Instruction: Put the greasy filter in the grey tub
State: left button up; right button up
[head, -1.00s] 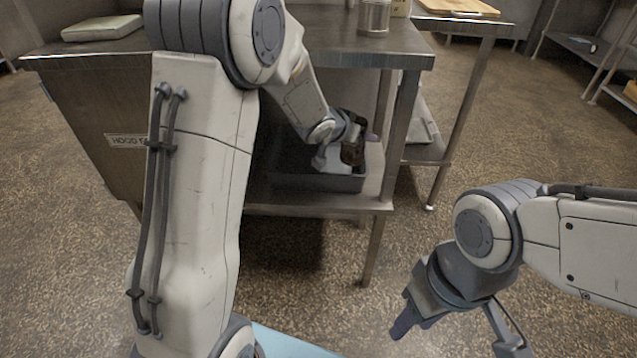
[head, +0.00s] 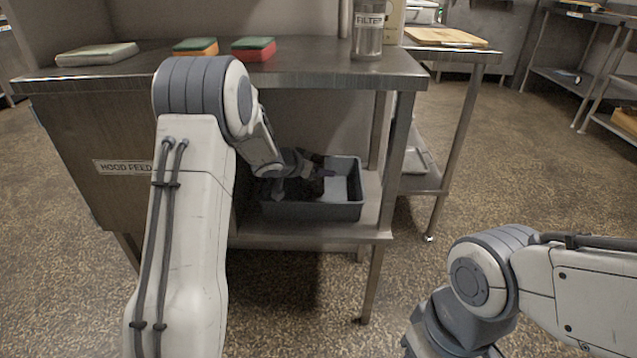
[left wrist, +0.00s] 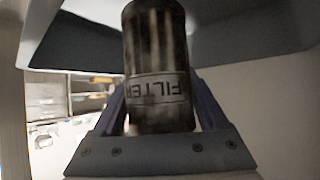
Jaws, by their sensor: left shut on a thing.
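The greasy filter (left wrist: 158,60) is a dark, stained cylinder with a FILTER label, upside down in the left wrist view. My left gripper (head: 318,172) is shut on it, with a finger on either side. In the head view the gripper is at the grey tub (head: 315,211), over its left and middle part; the filter is mostly hidden there in the dark around the jaws. The tub is open-topped and stands on the lower shelf. I cannot tell whether the filter touches its floor. My right gripper is mostly cut off at the bottom edge, below its wrist (head: 440,325).
The steel tabletop (head: 300,62) overhangs the shelf (head: 300,232), with a leg (head: 385,200) right of the tub. On top are a clean FILTER canister (head: 367,35), two sponges (head: 254,48) and a folded cloth (head: 97,54). A HOOD FEED panel (head: 122,167) is at left.

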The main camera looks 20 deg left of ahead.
aim_at(318, 179)
pick_arm(q)
notch_tip(318, 179, down, 4)
jog(key=shift+r+b, duration=0.2)
jog(key=shift+b, duration=0.95)
jog(key=shift+r, duration=0.15)
jog(key=o, duration=1.6)
